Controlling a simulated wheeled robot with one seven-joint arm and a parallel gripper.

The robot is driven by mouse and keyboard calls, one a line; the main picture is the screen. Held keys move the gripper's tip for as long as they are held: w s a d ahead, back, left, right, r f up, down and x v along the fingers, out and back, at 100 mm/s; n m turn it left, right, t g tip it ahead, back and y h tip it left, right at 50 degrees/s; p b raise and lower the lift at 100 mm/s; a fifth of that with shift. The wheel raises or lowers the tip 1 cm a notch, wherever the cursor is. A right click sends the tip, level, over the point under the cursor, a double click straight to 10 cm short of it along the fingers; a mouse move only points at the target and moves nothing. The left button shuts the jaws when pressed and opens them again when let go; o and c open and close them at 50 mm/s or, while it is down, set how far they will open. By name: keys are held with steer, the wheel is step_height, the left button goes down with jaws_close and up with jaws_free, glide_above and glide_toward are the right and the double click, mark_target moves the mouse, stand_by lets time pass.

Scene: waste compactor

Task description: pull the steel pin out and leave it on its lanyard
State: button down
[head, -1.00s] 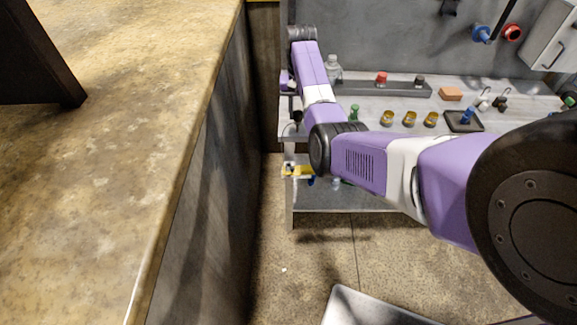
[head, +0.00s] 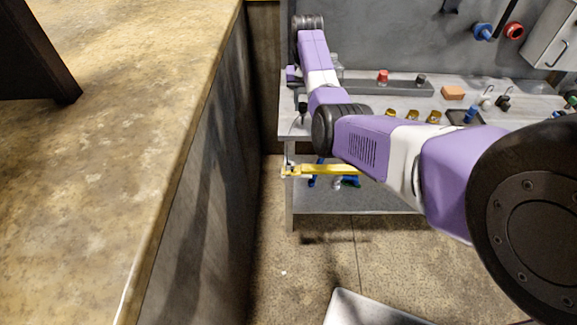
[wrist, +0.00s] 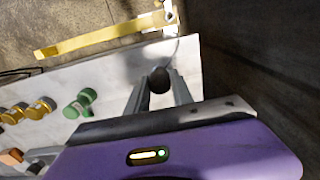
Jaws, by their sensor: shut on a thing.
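My gripper (wrist: 158,92) is shut on a dark round knob (wrist: 160,78), which looks like the head of the steel pin. The pin's shaft is hidden, so I cannot tell whether any of it is still seated. A thin grey line, likely the lanyard (wrist: 178,48), curves up from beside the knob towards the yellow bar (wrist: 95,40). In the head view my gripper (head: 302,112) is small at the bench's left end, and the yellow bar (head: 325,170) sticks out below the bench top.
The grey bench (head: 390,103) carries a red-topped item (head: 383,76), brass pieces (head: 412,115) and an orange block (head: 453,93). A green piece (wrist: 80,102) lies left of my gripper in the wrist view. A large stone-topped counter (head: 120,130) fills the left.

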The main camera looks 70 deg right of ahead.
steer(key=shift+s+d+b, duration=0.15)
steer(key=shift+d+b, duration=1.25)
steer(key=shift+d, duration=0.15)
steer(key=shift+f, duration=0.2)
steer(key=shift+f, duration=0.25)
steer(key=c, duration=1)
jaws_free()
steer(key=shift+c, duration=0.2)
step_height(320, 180, up, 8)
steer(key=b, duration=0.1)
